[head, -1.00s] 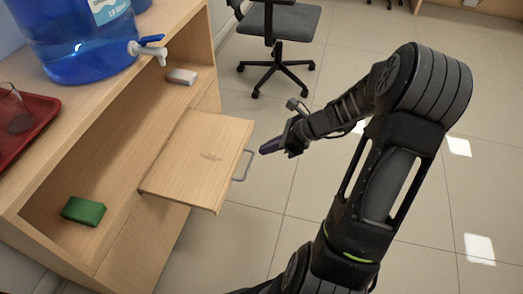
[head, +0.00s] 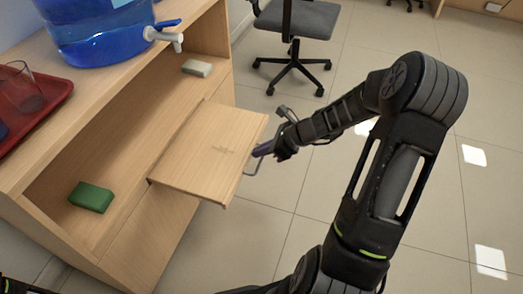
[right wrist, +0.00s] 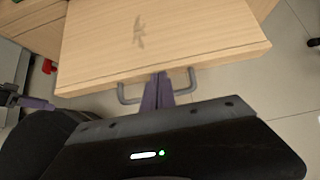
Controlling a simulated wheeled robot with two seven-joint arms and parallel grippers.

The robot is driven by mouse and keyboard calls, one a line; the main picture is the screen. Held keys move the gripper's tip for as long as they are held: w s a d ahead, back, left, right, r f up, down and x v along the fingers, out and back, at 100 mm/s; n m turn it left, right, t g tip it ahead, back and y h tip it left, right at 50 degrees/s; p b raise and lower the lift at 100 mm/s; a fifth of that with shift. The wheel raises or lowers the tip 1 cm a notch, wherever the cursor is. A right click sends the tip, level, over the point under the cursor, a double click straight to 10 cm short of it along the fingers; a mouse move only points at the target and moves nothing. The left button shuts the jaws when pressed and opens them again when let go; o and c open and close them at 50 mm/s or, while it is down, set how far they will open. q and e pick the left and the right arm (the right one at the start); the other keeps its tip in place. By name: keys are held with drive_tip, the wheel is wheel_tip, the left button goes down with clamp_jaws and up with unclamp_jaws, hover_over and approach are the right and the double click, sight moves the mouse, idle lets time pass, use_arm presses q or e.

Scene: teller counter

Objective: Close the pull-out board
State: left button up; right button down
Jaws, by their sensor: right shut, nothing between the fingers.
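The pull-out board (head: 205,150) is a light wood panel that sticks out from the open front of the wooden counter (head: 110,150). A grey bar handle (head: 249,170) is on its outer edge; it also shows in the right wrist view (right wrist: 126,97). My right gripper (head: 262,151) is shut and empty, with its purple fingers at the board's outer edge by the handle. In the right wrist view the fingers (right wrist: 157,88) point at the middle of the front edge, between the handle's two ends. Whether they touch it I cannot tell. My left gripper is out of view.
A green block (head: 90,197) and a pale block (head: 197,68) lie on the shelf either side of the board. A blue water jug (head: 95,30) with a tap and a red tray (head: 50,95) stand on top. An office chair (head: 292,40) stands behind on open floor.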

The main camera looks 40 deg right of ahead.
drive_tip(key=p, duration=0.4)
approach(183, 133)
drive_tip(key=s+f, duration=0.1)
drive_tip(key=s+d+f, duration=0.1)
drive_tip(key=f, duration=0.3)
drive_tip(key=shift+s+d, duration=0.15)
drive_tip(key=shift+s, duration=0.25)
drive_tip(key=w+a, duration=0.1)
drive_tip(key=w, duration=0.1)
drive_tip(key=w+a+p, duration=0.1)
drive_tip(key=w, duration=0.1)
drive_tip(key=w+a+p, duration=0.1)
drive_tip(key=w+a, duration=0.1)
drive_tip(key=shift+w+f, duration=0.2)
drive_tip(key=shift+f, duration=0.05)
drive_tip(key=shift+w+a+r, duration=0.1)
drive_tip(key=shift+w+a, duration=0.05)
drive_tip(key=shift+r, duration=0.1)
